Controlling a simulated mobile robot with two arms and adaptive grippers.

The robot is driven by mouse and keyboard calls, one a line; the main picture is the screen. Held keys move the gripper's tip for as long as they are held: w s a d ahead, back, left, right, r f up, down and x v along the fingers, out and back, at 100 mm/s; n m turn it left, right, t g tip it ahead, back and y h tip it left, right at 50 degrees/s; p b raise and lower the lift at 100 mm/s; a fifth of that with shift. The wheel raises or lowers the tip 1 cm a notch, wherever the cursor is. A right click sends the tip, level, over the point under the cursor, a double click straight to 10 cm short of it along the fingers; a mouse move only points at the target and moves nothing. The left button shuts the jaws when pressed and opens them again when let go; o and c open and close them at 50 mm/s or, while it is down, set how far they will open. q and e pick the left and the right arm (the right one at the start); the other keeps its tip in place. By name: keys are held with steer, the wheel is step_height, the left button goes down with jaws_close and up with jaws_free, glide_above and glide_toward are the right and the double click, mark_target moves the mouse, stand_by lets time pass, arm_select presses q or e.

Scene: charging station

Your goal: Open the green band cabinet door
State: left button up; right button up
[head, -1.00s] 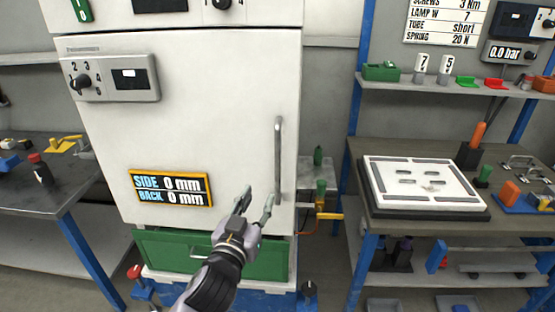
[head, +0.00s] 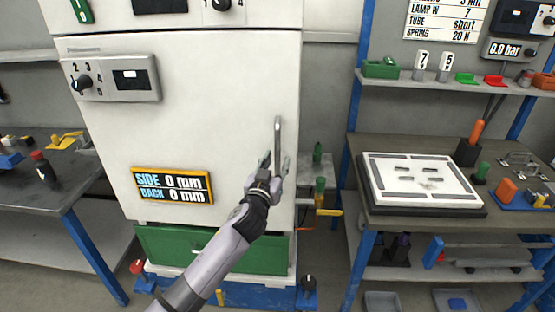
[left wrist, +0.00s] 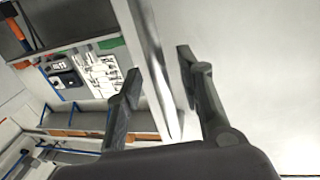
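The white cabinet door (head: 200,130) is shut, with a green drawer band (head: 160,245) below it. A vertical grey bar handle (head: 278,135) is on the door's right side. My left gripper (head: 275,168) is at the handle's lower part. In the left wrist view, its two fingers (left wrist: 160,75) stand apart, one on each side of the handle bar (left wrist: 154,60), with gaps showing. The gripper and hand hide the handle's lower end in the head view. My right gripper is not in view.
A knob panel (head: 110,78) and a SIDE/BACK display (head: 172,186) are on the cabinet front. A workbench with a white plate (head: 420,180) stands at right, with a shelf (head: 450,85) above. A dark table (head: 50,185) stands at left.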

arm_select(q)
steer(key=shift+w+d, duration=0.15)
steer(key=shift+w, duration=0.55)
steer(key=shift+c, duration=0.6)
jaws_close()
